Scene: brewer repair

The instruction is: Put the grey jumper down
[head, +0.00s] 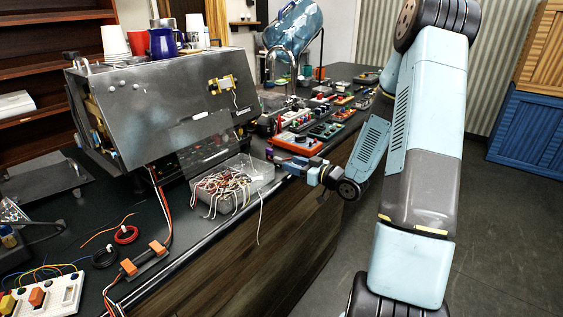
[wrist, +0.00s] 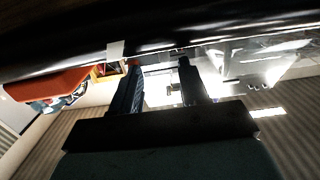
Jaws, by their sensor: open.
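My gripper (head: 280,158) is at the counter's front edge, just right of a clear bin (head: 262,178) filled with tangled wires. In the wrist view my gripper (wrist: 161,64) shows two dark fingers apart, with no wire visible between them. Tangled white, pale and reddish wires (head: 222,187) fill the bin, and several hang over its front. One pale wire (head: 261,222) dangles down past the counter edge. I cannot pick out the grey jumper for certain among these wires.
A brewer with a dark panel (head: 160,95) stands behind the bin. Red trays of parts (head: 300,143) lie beyond my gripper. An orange-ended connector block (head: 142,262) and coiled wires (head: 126,235) lie on the left counter. The floor at right (head: 500,230) is clear.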

